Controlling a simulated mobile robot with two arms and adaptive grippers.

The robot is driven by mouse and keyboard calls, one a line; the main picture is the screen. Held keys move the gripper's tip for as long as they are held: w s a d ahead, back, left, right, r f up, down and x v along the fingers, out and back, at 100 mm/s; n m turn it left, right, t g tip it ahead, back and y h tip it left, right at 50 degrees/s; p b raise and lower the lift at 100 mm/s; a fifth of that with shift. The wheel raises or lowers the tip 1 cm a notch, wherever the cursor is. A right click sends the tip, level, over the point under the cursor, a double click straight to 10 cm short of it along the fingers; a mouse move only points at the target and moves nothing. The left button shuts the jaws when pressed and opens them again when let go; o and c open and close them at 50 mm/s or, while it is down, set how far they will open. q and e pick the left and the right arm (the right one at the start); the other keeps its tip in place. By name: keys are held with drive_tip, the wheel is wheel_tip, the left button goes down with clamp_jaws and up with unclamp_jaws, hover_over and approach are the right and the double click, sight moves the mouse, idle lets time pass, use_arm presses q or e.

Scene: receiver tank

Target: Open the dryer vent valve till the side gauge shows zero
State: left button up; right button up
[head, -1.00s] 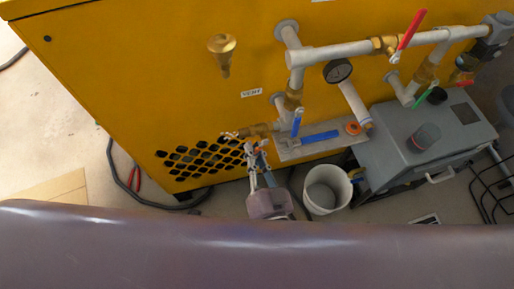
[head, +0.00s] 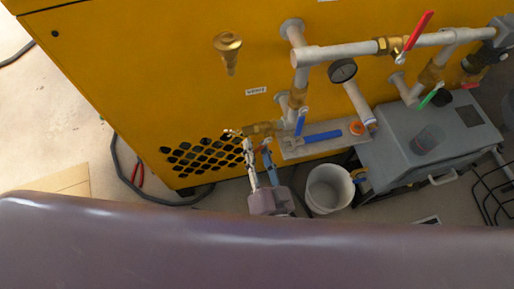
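The brass vent valve (head: 262,128) sticks out low on the yellow cabinet, left of a blue lever (head: 300,122). A small white label (head: 256,91) is on the panel above it; its print is too small to read surely. A round dark-rimmed gauge (head: 342,70) stands on the pipework to the right; its needle cannot be read. My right gripper (head: 258,146) points up at the vent valve from below, its two fingers apart and their tips just under the brass. Whether they touch it I cannot tell. My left gripper is not in view.
A white bucket (head: 328,188) stands on the floor right of my gripper. A blue-handled tool (head: 322,136) and an orange ring lie on a shelf (head: 300,151). A grey box (head: 415,150) stands to the right. A red lever (head: 419,31) and green lever (head: 430,96) are on the pipes.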

drive_tip(key=shift+s, duration=0.1)
drive_tip(key=v, duration=1.2)
